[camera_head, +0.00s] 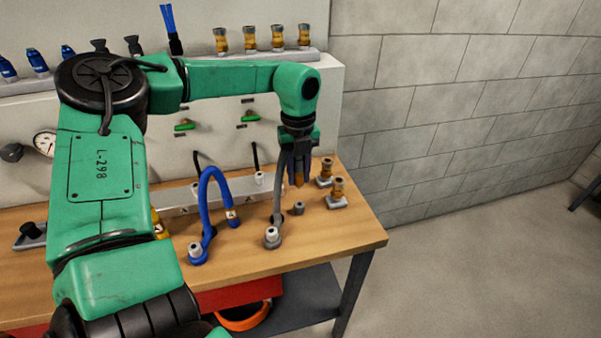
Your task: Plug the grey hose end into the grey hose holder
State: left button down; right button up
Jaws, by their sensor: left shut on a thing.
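My left gripper (298,168) hangs pointing down over the right part of the workbench, shut on the upper end of the grey hose (279,192). The hose rises from a grey base fitting with a white top (272,238) on the bench and runs up along the gripper's left side. Its end is largely hidden by the fingers; an orange-brown part (299,183) shows at the fingertips. A small grey socket-like piece (298,208) stands on the bench just below the gripper, apart from it. I cannot tell for sure whether it is the grey hose holder. My right gripper is not in view.
A blue hose (205,190) arches over the bench (330,237) to the left. Two brass fittings on grey bases (337,195) stand right of the gripper. A metal rail (185,197) lies behind. The back panel carries valves and a shelf of fittings (249,40).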

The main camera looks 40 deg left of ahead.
aim_at(299, 186)
pick_arm(q)
jog(key=shift+a, duration=0.1)
jog(key=shift+d+f+b, duration=0.3)
jog(key=shift+f+b, duration=0.2)
jog(key=shift+f, duration=0.15)
notch_tip(299, 186, down, 3)
jog(key=shift+a+r+b, duration=0.15)
jog(key=shift+r+b, duration=0.05)
jog(key=shift+b, duration=0.55)
jog(key=shift+f+b, duration=0.45)
jog(key=shift+f, duration=0.45)
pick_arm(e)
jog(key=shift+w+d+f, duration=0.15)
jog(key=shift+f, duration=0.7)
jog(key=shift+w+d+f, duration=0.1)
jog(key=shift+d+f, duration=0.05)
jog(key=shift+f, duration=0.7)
pick_arm(q)
jog(key=shift+b, duration=0.4)
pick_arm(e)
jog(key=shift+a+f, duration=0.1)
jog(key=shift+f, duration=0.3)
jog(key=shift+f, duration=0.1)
pick_arm(q)
jog(key=shift+b, duration=0.35)
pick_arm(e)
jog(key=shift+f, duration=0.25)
